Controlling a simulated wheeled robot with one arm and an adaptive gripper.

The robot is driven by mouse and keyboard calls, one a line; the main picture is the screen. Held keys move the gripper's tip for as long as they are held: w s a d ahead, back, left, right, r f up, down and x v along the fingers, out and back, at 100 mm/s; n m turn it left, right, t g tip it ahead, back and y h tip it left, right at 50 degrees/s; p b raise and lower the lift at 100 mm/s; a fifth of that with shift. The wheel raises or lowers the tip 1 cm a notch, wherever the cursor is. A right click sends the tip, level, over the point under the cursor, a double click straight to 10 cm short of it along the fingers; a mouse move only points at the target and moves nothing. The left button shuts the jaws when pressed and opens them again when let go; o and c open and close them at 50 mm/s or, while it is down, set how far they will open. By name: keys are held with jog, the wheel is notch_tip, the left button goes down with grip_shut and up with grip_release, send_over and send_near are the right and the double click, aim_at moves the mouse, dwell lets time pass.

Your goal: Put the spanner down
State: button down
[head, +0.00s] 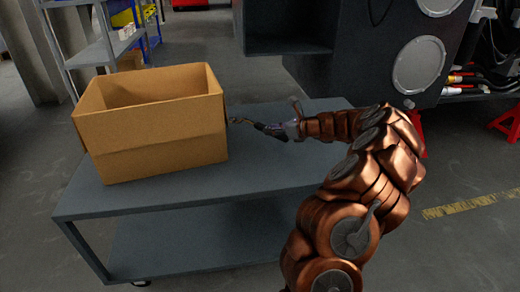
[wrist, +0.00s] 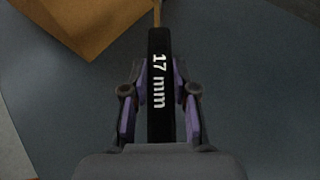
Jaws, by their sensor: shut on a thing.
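The spanner (wrist: 160,85) fills the middle of the wrist view, its black handle marked "17 mm". A narrow brownish shaft runs from the handle past the top edge of the picture, so the far end is out of view there. My gripper (wrist: 160,92) has a purple-padded finger on each side of the handle and is shut on it. In the head view my gripper (head: 265,128) is above the back part of the grey table (head: 260,170), just right of the cardboard box. The spanner is too small and dark to make out clearly there.
An open, empty-looking cardboard box (head: 155,140) stands on the table's left part; its edge also shows in the wrist view (wrist: 85,25). The table top in front and to the right of the box is clear. A dark machine (head: 350,60) stands behind, with shelves (head: 105,45) back left.

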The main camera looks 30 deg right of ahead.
aim_at(260, 152)
jog(key=a, duration=0.1)
jog(key=w+a, duration=0.1)
jog(key=a, duration=0.1)
jog(key=shift+w+a+b, duration=0.25)
jog(key=shift+b, duration=0.1)
jog(key=shift+w+a+f+b, duration=0.1)
jog(key=shift+a+f+b, duration=0.1)
jog(key=shift+f, duration=0.25)
jog(key=shift+a+f+b, duration=0.1)
jog(key=shift+f+b, duration=0.05)
jog(key=shift+f, duration=0.25)
jog(key=shift+a+f+b, duration=0.15)
jog(key=shift+f+b, duration=0.45)
jog(key=shift+f, duration=1.9)
jog(key=c, duration=1.2)
grip_release()
jog(key=shift+f, duration=0.1)
jog(key=shift+o, duration=1.4)
